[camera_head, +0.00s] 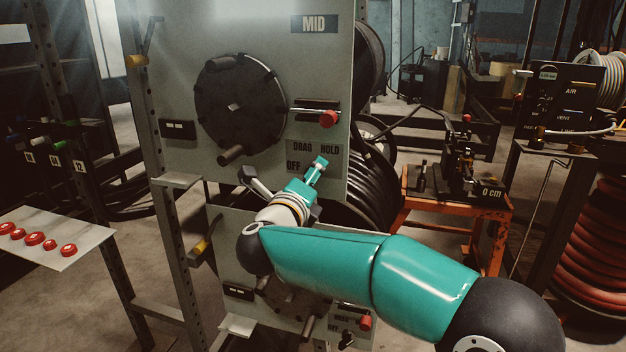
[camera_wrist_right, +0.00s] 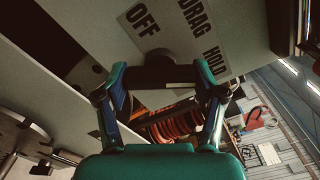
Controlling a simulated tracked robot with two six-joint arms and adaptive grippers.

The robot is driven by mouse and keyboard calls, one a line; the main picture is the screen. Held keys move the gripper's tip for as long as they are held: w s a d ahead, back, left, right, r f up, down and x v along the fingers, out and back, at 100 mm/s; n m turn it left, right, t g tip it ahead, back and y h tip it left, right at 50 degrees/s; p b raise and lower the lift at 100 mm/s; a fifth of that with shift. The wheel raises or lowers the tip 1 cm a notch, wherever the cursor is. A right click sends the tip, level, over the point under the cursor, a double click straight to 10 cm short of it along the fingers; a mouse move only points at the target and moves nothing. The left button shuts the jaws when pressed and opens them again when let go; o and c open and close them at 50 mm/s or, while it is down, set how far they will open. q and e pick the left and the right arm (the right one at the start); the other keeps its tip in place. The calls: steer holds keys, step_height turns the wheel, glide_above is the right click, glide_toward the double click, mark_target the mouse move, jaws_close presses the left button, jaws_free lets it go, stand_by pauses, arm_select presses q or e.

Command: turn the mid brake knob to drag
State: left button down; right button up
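The MID panel (camera_head: 318,72) stands at centre left in the head view. Its brake labels DRAG, HOLD and OFF (camera_head: 303,148) also show in the wrist view (camera_wrist_right: 190,22). My right gripper (camera_head: 317,168) is at the panel just below these labels and hides the mid brake knob in the head view. In the wrist view the dark knob (camera_wrist_right: 160,75) lies between the spread fingertips of that gripper (camera_wrist_right: 160,82), which reach to either side of it. Whether they press on it is unclear. My left gripper is out of view.
A red knob (camera_head: 328,119) and a large black disc with handles (camera_head: 238,108) are above the labels. A lower panel (camera_head: 240,325) has its own red knob (camera_head: 365,322). An orange stand (camera_head: 455,208) is to the right. Red-capped parts (camera_head: 35,239) lie on a shelf at left.

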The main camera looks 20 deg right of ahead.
steer(key=c, duration=0.5)
steer(key=shift+d, duration=0.15)
